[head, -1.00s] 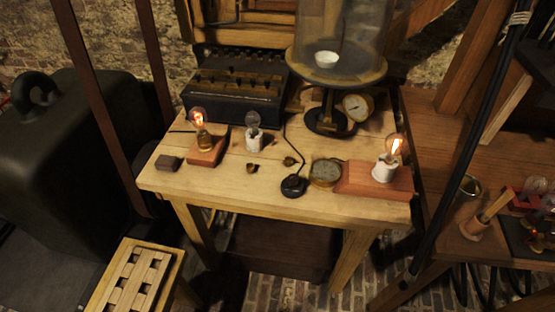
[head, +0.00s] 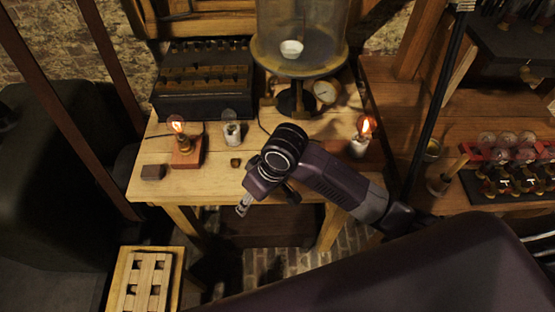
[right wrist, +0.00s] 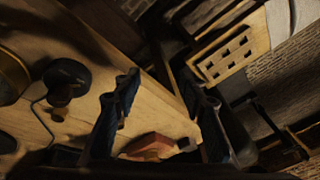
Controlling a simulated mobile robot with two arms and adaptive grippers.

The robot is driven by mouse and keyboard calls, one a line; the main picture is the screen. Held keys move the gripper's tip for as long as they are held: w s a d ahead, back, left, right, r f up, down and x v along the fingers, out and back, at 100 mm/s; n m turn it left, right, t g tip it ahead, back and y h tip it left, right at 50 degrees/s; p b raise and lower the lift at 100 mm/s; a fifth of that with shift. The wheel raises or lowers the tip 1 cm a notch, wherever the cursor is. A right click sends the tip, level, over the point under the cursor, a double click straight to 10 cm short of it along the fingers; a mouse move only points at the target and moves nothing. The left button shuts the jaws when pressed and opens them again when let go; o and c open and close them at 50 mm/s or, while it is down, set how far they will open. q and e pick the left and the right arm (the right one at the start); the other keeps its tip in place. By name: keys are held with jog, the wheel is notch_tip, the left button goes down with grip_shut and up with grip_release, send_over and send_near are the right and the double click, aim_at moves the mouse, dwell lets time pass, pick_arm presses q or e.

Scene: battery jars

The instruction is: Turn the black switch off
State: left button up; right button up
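The black switch (right wrist: 68,78) is a round black piece with a thin cord, on the wooden table (right wrist: 125,75) at the left of the right wrist view. In the head view my right arm hides it. My right gripper (head: 243,206) hangs over the table's front edge in the head view, pointing down. In the right wrist view its two fingers (right wrist: 160,82) are apart with nothing between them. The switch lies left of the fingers there, not touching them. My left gripper is not in view.
Lit bulbs stand at the left (head: 177,124) and right (head: 365,127) of the table; an unlit bulb (head: 230,117) is between them. A glass bell jar (head: 302,35) stands behind. A slatted wooden stand (head: 147,285) is at the lower left.

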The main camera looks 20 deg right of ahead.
jog(key=w+d+r+h, duration=0.1)
jog(key=w+d+r, duration=0.1)
jog(key=d, duration=0.1)
jog(key=w+d+r+m+g+h, duration=0.1)
jog(key=w+d+r, duration=0.2)
jog(key=w+d+r+h, duration=0.1)
jog(key=w+d+r, duration=0.1)
jog(key=w+d, duration=0.1)
jog(key=shift+w+d+r+g, duration=0.2)
jog(key=shift+w+d+g, duration=0.05)
jog(key=shift+g, duration=0.05)
jog(key=shift+w+d+r, duration=0.1)
jog(key=shift+d, duration=0.1)
jog(key=shift+f+m, duration=0.25)
jog(key=shift+m, duration=0.05)
notch_tip(320, 180, down, 7)
jog(key=shift+f+p, duration=0.1)
jog(key=shift+p, duration=0.65)
jog(key=shift+c, duration=0.2)
grip_shut()
